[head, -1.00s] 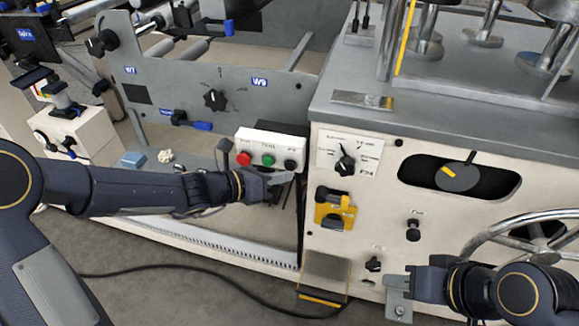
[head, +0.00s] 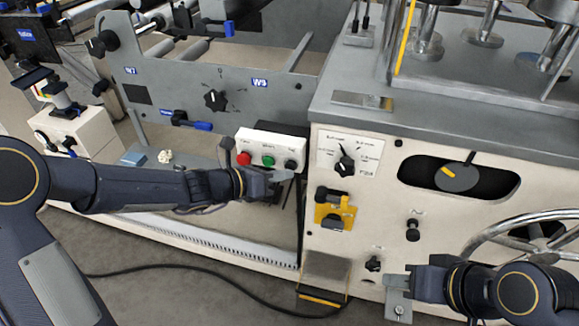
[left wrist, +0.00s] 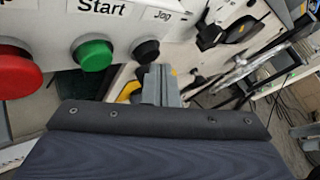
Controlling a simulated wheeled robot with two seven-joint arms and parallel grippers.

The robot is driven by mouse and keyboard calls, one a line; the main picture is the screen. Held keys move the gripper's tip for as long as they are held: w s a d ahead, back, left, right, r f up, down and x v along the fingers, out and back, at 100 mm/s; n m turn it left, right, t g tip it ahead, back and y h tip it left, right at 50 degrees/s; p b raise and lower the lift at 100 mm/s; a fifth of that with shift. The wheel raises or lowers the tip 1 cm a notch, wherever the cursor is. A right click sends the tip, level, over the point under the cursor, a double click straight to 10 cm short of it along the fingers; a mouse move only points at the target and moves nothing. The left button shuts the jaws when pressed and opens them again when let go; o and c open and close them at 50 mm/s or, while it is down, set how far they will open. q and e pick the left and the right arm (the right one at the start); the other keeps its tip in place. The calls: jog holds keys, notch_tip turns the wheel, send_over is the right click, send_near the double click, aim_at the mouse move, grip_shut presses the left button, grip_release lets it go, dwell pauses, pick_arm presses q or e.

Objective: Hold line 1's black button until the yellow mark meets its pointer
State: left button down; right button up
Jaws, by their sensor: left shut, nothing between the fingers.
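The white button box (head: 271,144) carries a red, a green and a black button (head: 290,165). In the left wrist view the black button (left wrist: 147,50) sits under the label "Jog". My left gripper (head: 284,176) is shut and empty, its tips just below the black button; in the left wrist view the tips (left wrist: 160,82) lie low and right of it. I cannot tell whether they touch. The yellow mark (head: 448,174) is on the dark disc (head: 460,178) in the black window, left of and below the black pointer (head: 471,157), apart from it. My right gripper (head: 398,292) is at the lower right.
The green Start button (left wrist: 93,53) and red button (left wrist: 15,72) are close left of the black one. The cream machine front with a yellow-backed switch (head: 335,208) and a large handwheel (head: 530,235) stands to the right. A dark cable lies on the floor.

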pick_arm(q)
jog(key=shift+w+d, duration=0.15)
jog(key=shift+w, duration=0.3)
dwell(0.6)
dwell(2.5)
jog(key=shift+s+a, duration=0.3)
jog(key=shift+s, duration=0.55)
jog(key=s, duration=0.1)
jog(key=s+a+b, duration=0.1)
jog(key=s, duration=0.2)
jog(key=shift+s+a+b, duration=0.3)
jog(key=shift+s, duration=0.1)
